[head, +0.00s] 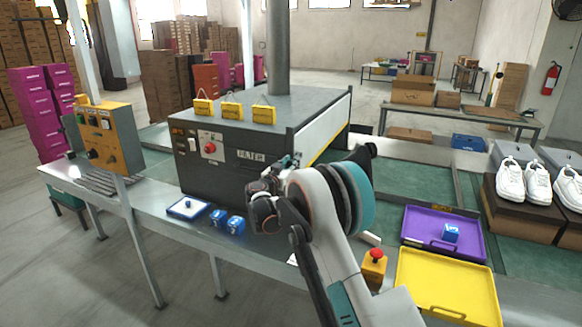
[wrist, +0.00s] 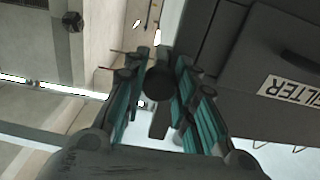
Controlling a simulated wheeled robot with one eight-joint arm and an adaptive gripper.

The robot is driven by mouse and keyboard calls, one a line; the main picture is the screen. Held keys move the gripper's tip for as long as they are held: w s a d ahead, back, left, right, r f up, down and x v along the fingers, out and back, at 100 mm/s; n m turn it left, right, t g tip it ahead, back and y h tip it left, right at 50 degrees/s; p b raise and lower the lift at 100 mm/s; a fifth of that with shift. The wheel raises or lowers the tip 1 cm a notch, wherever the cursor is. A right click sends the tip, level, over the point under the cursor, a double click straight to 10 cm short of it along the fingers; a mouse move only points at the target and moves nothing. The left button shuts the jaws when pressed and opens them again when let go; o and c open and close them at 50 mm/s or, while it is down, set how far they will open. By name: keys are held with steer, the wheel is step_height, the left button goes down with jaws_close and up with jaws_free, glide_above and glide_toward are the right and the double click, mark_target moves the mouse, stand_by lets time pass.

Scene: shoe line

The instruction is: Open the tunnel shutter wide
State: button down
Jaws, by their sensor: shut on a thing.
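The tunnel is a dark grey box (head: 232,165) marked FILTER on the conveyor line. It also shows in the wrist view (wrist: 240,85). The shutter is a white panel (head: 322,124) with a yellow lower edge on the box's right end. My arm hides the area below its near part. My gripper (head: 288,163) is at the near right corner of the box, beside the shutter. In the wrist view its teal-lined fingers (wrist: 158,78) are shut around a dark round knob (wrist: 158,84). The knob's link to the shutter is not clear.
Blue cubes (head: 228,221) and a blue-edged tray (head: 187,208) lie on the near ledge. A red stop button (head: 375,256), purple tray (head: 430,250) and yellow tray (head: 445,285) are at right. White shoes (head: 510,180) stand farther right. A yellow control box (head: 108,138) stands left.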

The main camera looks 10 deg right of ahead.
steer(key=c, duration=1.3)
jaws_free()
steer(key=v, duration=1.2)
